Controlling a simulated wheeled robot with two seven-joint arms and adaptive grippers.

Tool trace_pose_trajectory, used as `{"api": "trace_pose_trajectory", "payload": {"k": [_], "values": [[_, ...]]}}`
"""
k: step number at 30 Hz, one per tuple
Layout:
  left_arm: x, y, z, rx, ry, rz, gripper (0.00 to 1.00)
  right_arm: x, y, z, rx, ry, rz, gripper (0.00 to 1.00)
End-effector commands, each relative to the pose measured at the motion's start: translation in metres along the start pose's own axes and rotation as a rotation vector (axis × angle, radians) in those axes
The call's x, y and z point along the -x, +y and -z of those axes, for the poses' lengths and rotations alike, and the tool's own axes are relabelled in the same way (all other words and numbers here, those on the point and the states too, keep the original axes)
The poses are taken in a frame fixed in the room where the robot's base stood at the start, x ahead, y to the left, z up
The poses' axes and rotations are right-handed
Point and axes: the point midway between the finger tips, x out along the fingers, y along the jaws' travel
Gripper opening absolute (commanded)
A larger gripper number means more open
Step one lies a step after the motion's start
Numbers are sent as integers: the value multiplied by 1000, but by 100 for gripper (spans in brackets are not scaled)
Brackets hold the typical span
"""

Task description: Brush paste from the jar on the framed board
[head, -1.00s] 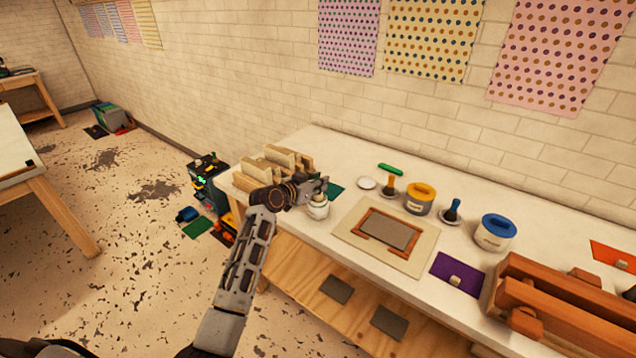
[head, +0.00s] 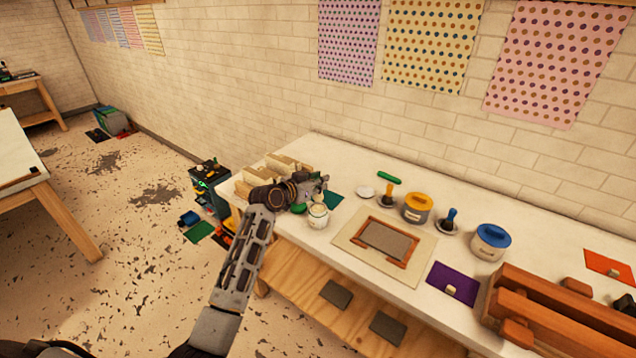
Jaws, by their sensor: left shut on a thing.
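The jar (head: 318,219) is a small pale pot near the table's front left edge, with cream paste showing at its mouth. My left gripper (head: 322,188) is just behind and above the jar. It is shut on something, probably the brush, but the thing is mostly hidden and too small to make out. Whether it touches the paste I cannot tell. The framed board (head: 388,241) lies right of the jar: a grey panel in a brown frame (head: 407,262) on a beige sheet (head: 350,241). My right gripper is not in view.
A purple sheet (head: 455,287) and a wooden press (head: 560,305) are to the right. Wooden blocks (head: 285,165) stand behind my left arm. A green item (head: 299,209) shows beside the jar.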

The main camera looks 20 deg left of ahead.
Motion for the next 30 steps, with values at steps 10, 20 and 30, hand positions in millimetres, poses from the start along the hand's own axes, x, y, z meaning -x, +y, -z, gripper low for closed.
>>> {"api": "trace_pose_trajectory", "payload": {"k": [10,20,30], "values": [[6,0,18,-1,1,0,0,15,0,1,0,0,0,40],[6,0,19,0,0,0,0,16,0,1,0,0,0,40],[6,0,19,0,0,0,0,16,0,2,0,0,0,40]]}}
